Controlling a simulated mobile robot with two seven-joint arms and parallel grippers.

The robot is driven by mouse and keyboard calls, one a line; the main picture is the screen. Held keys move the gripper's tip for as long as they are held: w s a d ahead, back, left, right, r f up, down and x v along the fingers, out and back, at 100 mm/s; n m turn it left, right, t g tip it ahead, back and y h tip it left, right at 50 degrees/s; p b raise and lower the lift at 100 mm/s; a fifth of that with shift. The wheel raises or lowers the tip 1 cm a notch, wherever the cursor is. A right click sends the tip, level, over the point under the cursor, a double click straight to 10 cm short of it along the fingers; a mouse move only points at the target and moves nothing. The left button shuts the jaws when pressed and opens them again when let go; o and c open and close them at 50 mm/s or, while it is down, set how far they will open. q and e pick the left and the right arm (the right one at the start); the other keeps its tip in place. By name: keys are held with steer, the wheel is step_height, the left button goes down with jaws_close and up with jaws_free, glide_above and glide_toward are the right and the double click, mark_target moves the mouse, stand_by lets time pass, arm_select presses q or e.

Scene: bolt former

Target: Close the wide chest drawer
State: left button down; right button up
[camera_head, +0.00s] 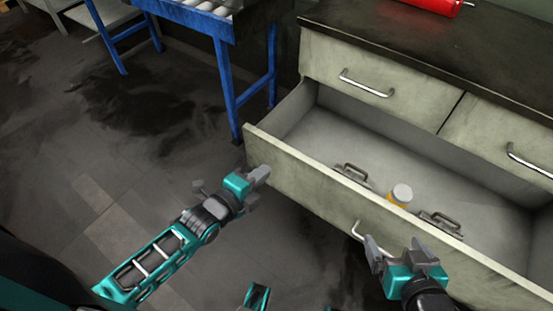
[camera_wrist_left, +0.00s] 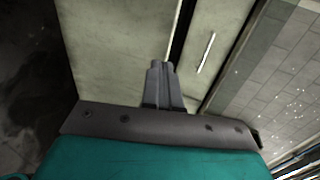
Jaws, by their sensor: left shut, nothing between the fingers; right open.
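The wide chest drawer (camera_head: 300,180) is pulled well out below two upper drawers, with its inside in view. It holds a small bottle with a white cap (camera_head: 401,194) and two dark metal pieces with handles, one left (camera_head: 352,174) and one right (camera_head: 440,223) of the bottle. My left gripper (camera_head: 262,174) is shut and empty, close to the left end of the drawer front. In the left wrist view the shut fingers (camera_wrist_left: 160,80) point at pale panels; contact cannot be told. My right gripper (camera_head: 388,246) is open beside the drawer's silver handle (camera_head: 357,232), which is partly hidden.
Two shut upper drawers have silver handles (camera_head: 366,84) (camera_head: 530,162). A blue-framed stand (camera_head: 227,75) is just left of the chest. The stained floor (camera_head: 130,110) at left is clear.

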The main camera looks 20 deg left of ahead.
mark_target(285, 152)
arm_select(q)
steer(key=x, duration=0.4)
steer(key=b+x, duration=0.1)
steer(key=x, duration=0.1)
steer(key=shift+w+r, duration=0.1)
steer(key=shift+r, duration=0.25)
steer(key=shift+w+d, duration=0.2)
steer(key=shift+w, duration=0.35)
arm_select(e)
steer(key=shift+w+a+f, duration=0.2)
steer(key=shift+f, duration=0.6)
